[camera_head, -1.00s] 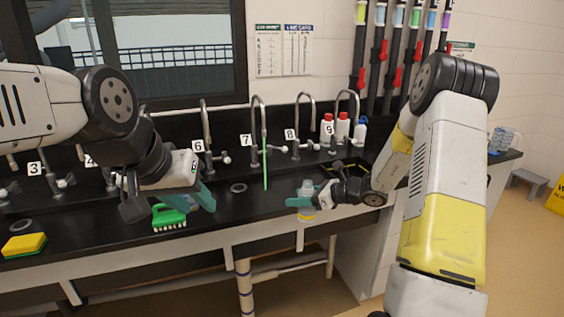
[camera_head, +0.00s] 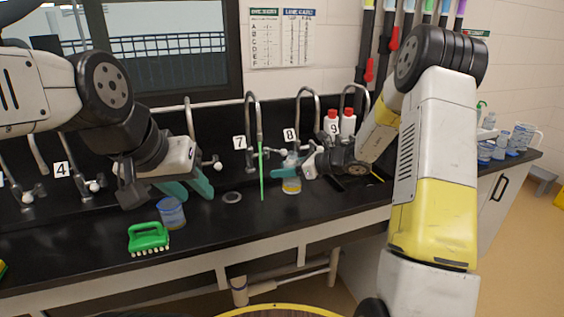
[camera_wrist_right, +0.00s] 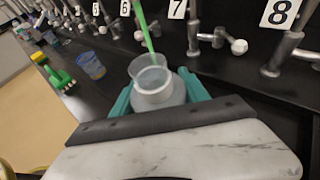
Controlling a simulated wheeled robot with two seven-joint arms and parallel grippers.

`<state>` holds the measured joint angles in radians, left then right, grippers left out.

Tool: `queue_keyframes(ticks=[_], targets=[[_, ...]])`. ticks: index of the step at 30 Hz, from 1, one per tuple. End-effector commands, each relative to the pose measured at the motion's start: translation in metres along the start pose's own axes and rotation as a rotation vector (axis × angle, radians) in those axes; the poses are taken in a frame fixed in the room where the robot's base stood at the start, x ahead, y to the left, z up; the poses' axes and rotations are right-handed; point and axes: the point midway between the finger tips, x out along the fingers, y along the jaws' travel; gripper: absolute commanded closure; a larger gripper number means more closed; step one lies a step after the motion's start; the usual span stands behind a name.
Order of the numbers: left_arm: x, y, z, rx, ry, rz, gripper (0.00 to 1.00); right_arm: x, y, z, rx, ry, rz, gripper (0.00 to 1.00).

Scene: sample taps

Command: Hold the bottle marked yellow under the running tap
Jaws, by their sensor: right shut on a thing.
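My right gripper (camera_head: 292,166) is shut on a clear bottle with a yellow band (camera_head: 291,186), held upright over the counter. The bottle's open mouth shows between the teal fingers in the right wrist view (camera_wrist_right: 153,82). Tap 7 (camera_head: 251,120) runs a thin green stream (camera_head: 262,170). In the head view the stream falls left of the bottle, apart from it. In the right wrist view the stream (camera_wrist_right: 145,25) lines up with the mouth's far rim. My left gripper (camera_head: 190,188) is open and empty, above a bluish cup (camera_head: 172,214).
A green brush (camera_head: 149,238) lies beside the cup on the black counter (camera_head: 90,240). A dark ring (camera_head: 232,197) lies left of the stream. Tap 8 (camera_head: 308,110) stands behind my right gripper. Red-and-white bottles (camera_head: 348,122) stand at the back.

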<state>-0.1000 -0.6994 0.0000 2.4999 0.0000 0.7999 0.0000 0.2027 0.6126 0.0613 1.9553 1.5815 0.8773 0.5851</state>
Motion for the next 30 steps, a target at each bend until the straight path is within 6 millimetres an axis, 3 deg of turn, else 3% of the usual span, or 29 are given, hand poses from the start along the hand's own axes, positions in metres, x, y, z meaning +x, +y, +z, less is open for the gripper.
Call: queue_keyframes(ticks=[5,18,30], targets=[[0.000,0.000,0.000,0.000,0.001,0.000,0.64,0.015,0.002,-0.001,0.001,0.000,0.004,0.87],[0.000,0.000,0.000,0.000,0.000,0.000,0.64,0.076,0.006,-0.002,0.000,0.000,0.004,0.87],[0.000,0.000,0.000,0.000,0.000,0.000,0.64,0.112,0.007,0.015,-0.002,-0.001,0.002,0.87]])
